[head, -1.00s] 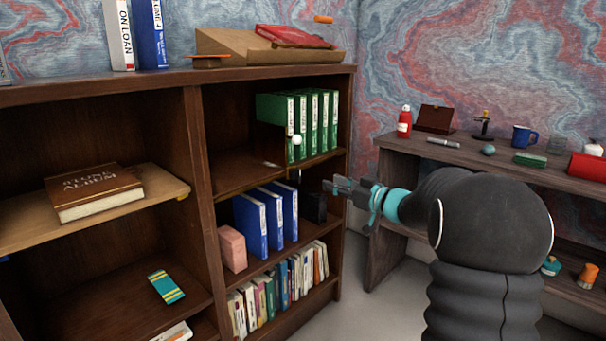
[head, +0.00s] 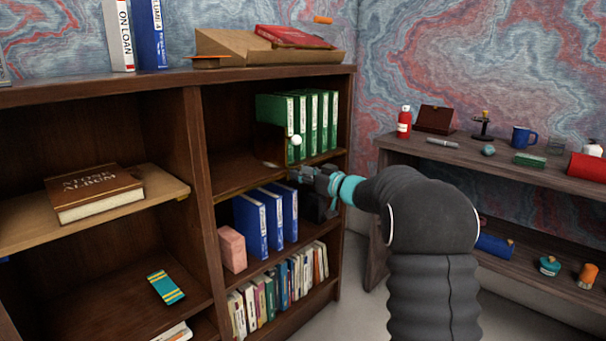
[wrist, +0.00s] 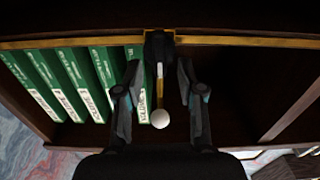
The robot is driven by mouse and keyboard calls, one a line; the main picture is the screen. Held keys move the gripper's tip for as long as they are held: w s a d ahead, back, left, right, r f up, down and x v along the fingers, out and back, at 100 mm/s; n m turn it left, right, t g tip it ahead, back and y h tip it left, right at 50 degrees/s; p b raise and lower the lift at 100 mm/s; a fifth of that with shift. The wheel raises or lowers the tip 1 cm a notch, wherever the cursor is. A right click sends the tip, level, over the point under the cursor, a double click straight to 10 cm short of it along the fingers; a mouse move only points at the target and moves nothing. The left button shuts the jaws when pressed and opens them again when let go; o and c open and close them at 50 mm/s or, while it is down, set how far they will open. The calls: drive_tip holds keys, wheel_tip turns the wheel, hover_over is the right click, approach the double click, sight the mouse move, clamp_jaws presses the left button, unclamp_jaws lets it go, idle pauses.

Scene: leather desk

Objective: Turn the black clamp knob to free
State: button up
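The black clamp knob (wrist: 158,45) is at the front edge of the shelf board that carries the green binders. In the wrist view it sits at top centre, just beyond my fingertips. My gripper (wrist: 158,76) is open, one finger to each side of the knob's line, with a gap on both sides. In the head view my gripper (head: 300,176) is just below the shelf edge and hides the knob. A white ball (wrist: 160,118) lies between the fingers in the wrist picture; in the head view it (head: 296,140) shows above the shelf edge, before the binders.
Green binders (head: 323,122) stand on the knob's shelf board. Blue binders (head: 251,226) and a pink box (head: 232,249) stand on the shelf below, close to my gripper. A side table (head: 450,153) with small objects stands to the right. Floor between is clear.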

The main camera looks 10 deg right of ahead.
clamp_jaws()
drive_tip(key=shift+n, duration=0.4)
drive_tip(key=shift+s+a+f+n+b, duration=0.15)
drive_tip(key=shift+a+f+n+b, duration=0.1)
drive_tip(key=shift+n+b, duration=1.75)
drive_tip(key=shift+s+a+f+n+b, duration=0.25)
drive_tip(key=shift+n+b, duration=0.85)
drive_tip(key=shift+n, duration=1.85)
drive_tip(key=shift+s+a+f+n+b, duration=0.15)
drive_tip(key=shift+f+n+b, duration=0.1)
drive_tip(key=shift+n+b, duration=1.75)
drive_tip(key=shift+n+p, duration=0.35)
drive_tip(key=shift+n, duration=0.4)
